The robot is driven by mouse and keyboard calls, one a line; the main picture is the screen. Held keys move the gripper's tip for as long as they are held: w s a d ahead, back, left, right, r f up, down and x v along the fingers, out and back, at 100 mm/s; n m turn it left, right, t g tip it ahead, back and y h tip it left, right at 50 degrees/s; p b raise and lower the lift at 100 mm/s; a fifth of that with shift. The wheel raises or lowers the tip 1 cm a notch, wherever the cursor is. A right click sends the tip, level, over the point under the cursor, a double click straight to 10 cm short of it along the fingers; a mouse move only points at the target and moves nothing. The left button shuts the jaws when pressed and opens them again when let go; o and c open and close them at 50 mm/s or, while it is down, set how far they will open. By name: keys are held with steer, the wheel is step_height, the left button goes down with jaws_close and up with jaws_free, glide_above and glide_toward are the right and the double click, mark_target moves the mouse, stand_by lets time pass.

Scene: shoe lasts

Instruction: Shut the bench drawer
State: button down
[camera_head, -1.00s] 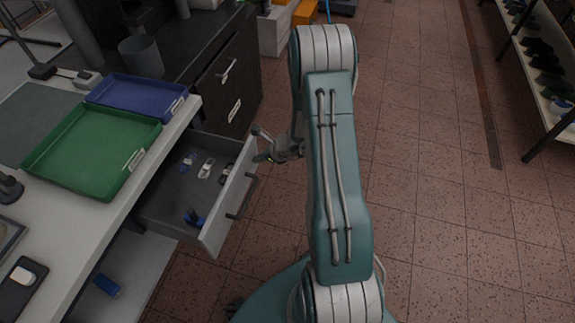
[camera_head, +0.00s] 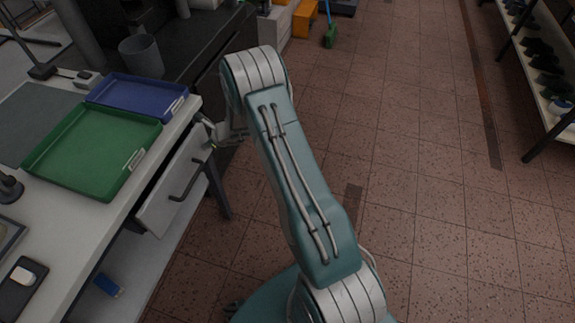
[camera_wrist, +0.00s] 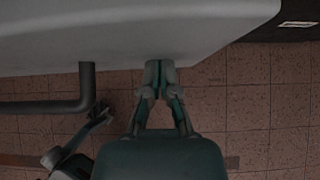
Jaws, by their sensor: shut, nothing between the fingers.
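The bench drawer (camera_head: 172,190) has a grey front with a dark bar handle (camera_head: 187,182). In the head view it stands only slightly out of the bench, with a thin dark gap behind its front and its inside hidden. My gripper (camera_head: 212,132) is at the far end of the drawer front, partly hidden by my arm. In the wrist view the drawer front (camera_wrist: 140,30) spans the top, and the handle (camera_wrist: 50,107) is at the left. My gripper (camera_wrist: 160,70) is shut and empty, its fingertips at the front's edge, seemingly touching it.
The bench top (camera_head: 75,235) carries a green tray (camera_head: 90,150) and a blue tray (camera_head: 140,95). A dark cabinet (camera_head: 205,75) stands beyond the drawer. A shoe rack (camera_head: 535,70) is at the far right.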

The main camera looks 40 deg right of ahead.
mark_target(200, 141)
steer(key=w+a, duration=0.2)
steer(key=shift+w+a, duration=0.1)
steer(key=shift+w, duration=0.3)
steer(key=shift+w+a, duration=0.15)
steer(key=shift+w, duration=0.1)
steer(key=shift+r, duration=0.1)
